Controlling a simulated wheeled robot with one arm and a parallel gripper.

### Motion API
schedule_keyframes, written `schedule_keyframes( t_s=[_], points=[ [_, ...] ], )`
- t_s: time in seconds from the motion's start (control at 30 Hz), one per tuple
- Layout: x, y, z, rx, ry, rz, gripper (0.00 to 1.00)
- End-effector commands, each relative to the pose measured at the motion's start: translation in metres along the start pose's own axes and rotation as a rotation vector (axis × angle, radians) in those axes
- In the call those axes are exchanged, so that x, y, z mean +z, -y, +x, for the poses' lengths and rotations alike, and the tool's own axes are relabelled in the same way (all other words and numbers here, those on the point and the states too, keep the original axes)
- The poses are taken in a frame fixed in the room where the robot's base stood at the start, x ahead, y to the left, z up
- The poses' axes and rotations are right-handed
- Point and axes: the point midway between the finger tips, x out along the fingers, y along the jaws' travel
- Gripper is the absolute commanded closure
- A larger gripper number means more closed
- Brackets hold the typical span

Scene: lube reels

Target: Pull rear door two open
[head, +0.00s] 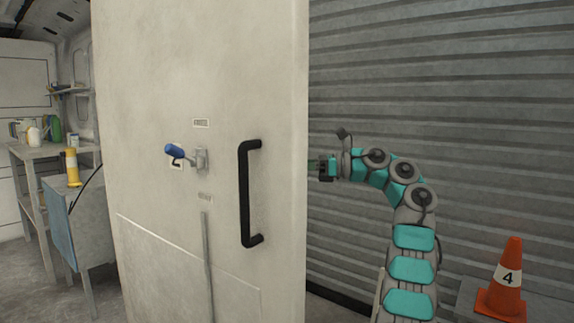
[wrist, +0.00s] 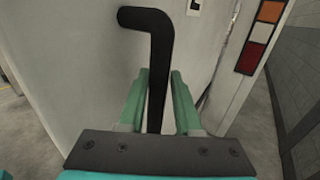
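In the head view a tall pale door (head: 215,70) stands swung toward me, with a black bar handle (head: 245,195) and a blue-gripped lever latch (head: 176,152) on its near face. My gripper (head: 322,168) is at the right of the door's edge, its tips partly hidden there. In the wrist view my gripper (wrist: 160,82) has its two green fingers on either side of a black handle (wrist: 160,50) on a pale panel (wrist: 80,60). A gap shows beside the handle, so the fingers look open. I cannot tell which door this handle is on.
A grey corrugated shutter wall (head: 450,90) stands behind my arm. An orange cone (head: 509,285) marked 4 is at lower right. At left are a workbench (head: 55,150) with bottles and a yellow-white bottle (head: 72,168).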

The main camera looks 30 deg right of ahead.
Motion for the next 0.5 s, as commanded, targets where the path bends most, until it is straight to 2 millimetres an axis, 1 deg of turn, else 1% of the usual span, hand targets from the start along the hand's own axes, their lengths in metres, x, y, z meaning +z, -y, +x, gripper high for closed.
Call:
schedule_keyframes(
  t_s=[0.03,0.2,0.5],
  points=[
    [0.0001,-0.0001,0.0,0.0,0.0,0.0,0.6],
    [0.0007,-0.0004,0.0,0.0,0.001,-0.001,0.43],
    [0.0013,-0.0005,-0.0003,0.0,0.002,-0.001,0.43]
  ],
)
